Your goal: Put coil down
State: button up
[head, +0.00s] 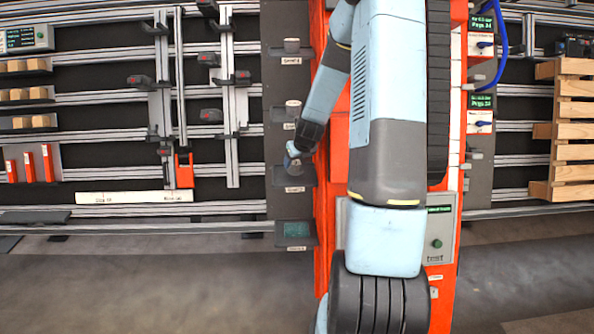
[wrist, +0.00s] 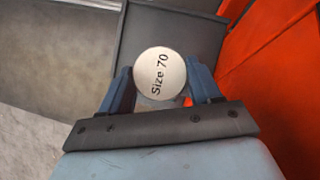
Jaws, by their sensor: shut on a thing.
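The coil (wrist: 160,74) shows in the wrist view as a pale round top marked "Size 70". My gripper (wrist: 160,88) is shut on it, with one blue finger on each side. In the head view my gripper (head: 292,157) is at the dark upright panel, level with a small dark shelf (head: 304,177). In the wrist view a dark flat shelf (wrist: 190,38) with a raised edge lies behind the coil. I cannot tell whether the coil touches the shelf, as the coil and fingers hide its underside.
Other small cylinders stand on the upper (head: 292,45) and second (head: 293,105) shelves. The orange frame (head: 322,230) stands close on the right. Left are rails with grey clamps (head: 210,115) and an orange block (head: 184,172).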

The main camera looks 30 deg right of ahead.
aim_at(297, 170)
notch_tip(297, 170, down, 4)
jog(key=shift+f, duration=0.1)
jog(key=o, duration=1.1)
jog(key=s+a+r+n, duration=0.4)
jog(key=s+r+n, duration=0.15)
jog(key=r, duration=0.35)
jog(key=s+a+r+n, duration=0.3)
jog(key=s+r+n, duration=0.25)
jog(key=r, duration=0.35)
jog(key=s+a+r+n, duration=0.45)
jog(key=r+n, duration=0.25)
jog(key=r, duration=0.2)
jog(key=s+a+r+n, duration=0.2)
jog(key=s+r+n, duration=0.2)
jog(key=s+n, duration=0.5)
jog(key=s+a+r+n, duration=0.1)
jog(key=s+r+n, duration=0.4)
jog(key=s+n, duration=0.4)
jog(key=shift+s+a+r, duration=0.15)
jog(key=shift+s+a, duration=0.25)
jog(key=shift+s, duration=0.5)
